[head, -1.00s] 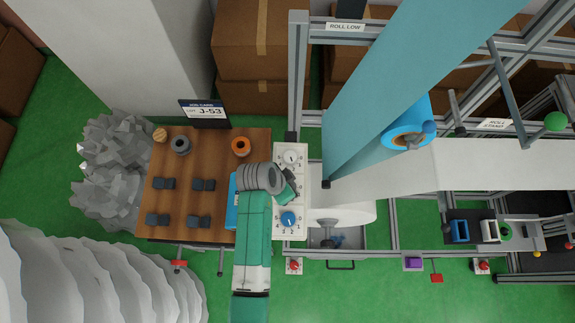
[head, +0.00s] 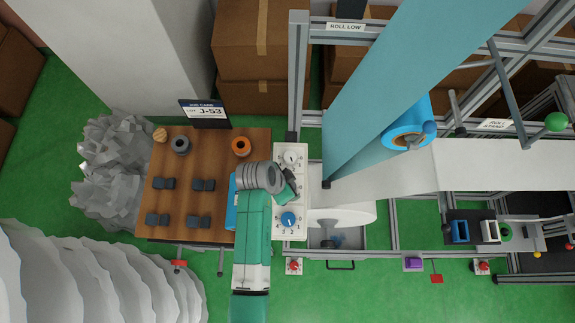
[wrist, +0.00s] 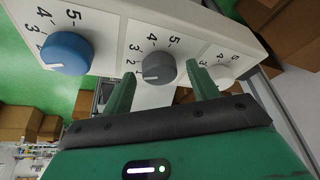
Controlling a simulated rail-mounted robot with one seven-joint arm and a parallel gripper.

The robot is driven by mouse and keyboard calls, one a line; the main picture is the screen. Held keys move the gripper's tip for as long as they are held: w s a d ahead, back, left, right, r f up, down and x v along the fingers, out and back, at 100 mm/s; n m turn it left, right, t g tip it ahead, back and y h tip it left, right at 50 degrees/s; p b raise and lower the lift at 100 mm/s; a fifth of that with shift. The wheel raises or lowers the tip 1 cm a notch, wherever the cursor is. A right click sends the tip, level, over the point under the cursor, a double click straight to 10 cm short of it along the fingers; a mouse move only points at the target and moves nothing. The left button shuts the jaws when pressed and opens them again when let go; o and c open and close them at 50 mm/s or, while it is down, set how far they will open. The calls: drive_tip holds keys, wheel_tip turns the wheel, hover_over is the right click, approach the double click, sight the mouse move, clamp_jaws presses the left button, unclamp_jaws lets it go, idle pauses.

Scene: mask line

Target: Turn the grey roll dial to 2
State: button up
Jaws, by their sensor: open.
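The grey roll dial (wrist: 158,69) is the middle dial on a white panel in the wrist view, with numbers around it. A pale mark on its face points to the left, toward the low numbers; the exact number is too small to tell. My gripper (wrist: 162,73) is open, one finger on each side of the grey dial in this view, with gaps between fingers and dial. Whether the fingertips reach down around it I cannot tell. In the head view my gripper (head: 290,187) is over the middle of the panel (head: 302,230) and hides the grey dial.
A blue dial (wrist: 66,53) and a white dial (wrist: 222,75) flank the grey one on the same panel. A wooden table (head: 165,205) with dark blocks stands left of the panel. The white web (head: 400,185) and its metal frame lie right of it.

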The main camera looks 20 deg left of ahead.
drive_tip(key=v, duration=0.8)
drive_tip(key=shift+f, duration=0.1)
drive_tip(key=w+d+r+n+t+y, duration=0.1)
drive_tip(key=w+r+t, duration=0.25)
drive_tip(key=r, duration=0.75)
drive_tip(key=w+d+r+n+t+y+p, duration=0.1)
drive_tip(key=w+d+r+t, duration=0.3)
drive_tip(key=r, duration=0.8)
drive_tip(key=w+a+r+n+t+y, duration=0.1)
drive_tip(key=w+r+t+y, duration=0.3)
drive_tip(key=r, duration=0.7)
drive_tip(key=s+d+r+n+t+h, duration=0.1)
drive_tip(key=s+d+r+t, duration=0.2)
drive_tip(key=r, duration=0.7)
drive_tip(key=s+d+r+n+t+h, duration=0.1)
drive_tip(key=s+d+r+t, duration=0.2)
drive_tip(key=r, duration=0.8)
drive_tip(key=s+d+r+n+t+h+p, duration=0.1)
drive_tip(key=s+d+r+t, duration=0.3)
drive_tip(key=r, duration=0.7)
drive_tip(key=shift+s+n, duration=0.5)
drive_tip(key=shift+s, duration=0.55)
